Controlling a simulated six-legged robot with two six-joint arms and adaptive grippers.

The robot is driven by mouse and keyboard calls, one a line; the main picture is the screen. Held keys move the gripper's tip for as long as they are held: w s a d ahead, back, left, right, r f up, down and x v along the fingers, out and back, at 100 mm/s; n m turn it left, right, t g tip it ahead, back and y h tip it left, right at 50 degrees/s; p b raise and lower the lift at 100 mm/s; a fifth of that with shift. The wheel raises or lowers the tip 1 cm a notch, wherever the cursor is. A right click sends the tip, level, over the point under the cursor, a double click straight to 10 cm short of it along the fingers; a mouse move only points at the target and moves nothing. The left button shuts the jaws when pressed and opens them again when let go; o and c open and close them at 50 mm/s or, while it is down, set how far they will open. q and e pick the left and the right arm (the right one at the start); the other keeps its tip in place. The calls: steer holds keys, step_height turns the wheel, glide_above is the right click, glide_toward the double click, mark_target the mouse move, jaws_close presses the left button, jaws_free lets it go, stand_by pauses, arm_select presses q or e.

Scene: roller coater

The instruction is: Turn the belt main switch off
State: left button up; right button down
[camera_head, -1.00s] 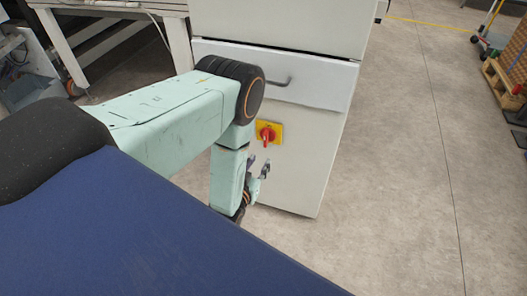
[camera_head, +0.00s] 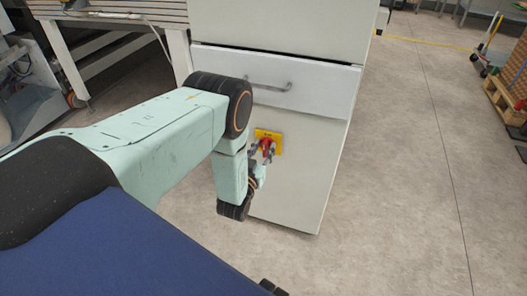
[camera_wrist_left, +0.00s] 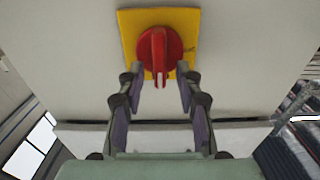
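The belt main switch is a red rotary knob (camera_head: 267,147) on a yellow plate (camera_head: 275,135), low on the front of a light grey cabinet. In the left wrist view the red knob (camera_wrist_left: 158,52) has its raised handle upright on the yellow plate (camera_wrist_left: 130,22). My left gripper (camera_head: 262,152) is at the switch in the head view. In the left wrist view its two fingers (camera_wrist_left: 160,78) are open, one on each side of the handle's lower end, with gaps visible. Whether the fingertips touch the plate I cannot tell. My right gripper is not identifiable in view.
The cabinet (camera_head: 300,190) has a drawer-like panel with a grey handle (camera_head: 268,85) above the switch. A workbench (camera_head: 110,15) stands at the left back. Pallet goods (camera_head: 510,85) are at the far right. The floor right of the cabinet is clear.

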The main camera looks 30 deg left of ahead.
arm_select(q)
steer(key=shift+w+f, duration=0.1)
steer(key=shift+c, duration=0.4)
jaws_close()
steer(key=shift+n, duration=0.4)
steer(key=n, duration=0.2)
steer(key=shift+a+n, duration=0.2)
steer(key=shift+n, duration=0.2)
steer(key=n+b, duration=0.1)
steer(key=n, duration=0.3)
steer(key=f+n+b, duration=0.1)
steer(key=n, duration=0.4)
steer(key=n+b, duration=0.1)
steer(key=n, duration=0.4)
steer(key=shift+s+a+f, duration=0.2)
steer(key=shift+a+f, duration=0.05)
steer(key=shift+a, duration=0.15)
steer(key=shift+n, duration=0.3)
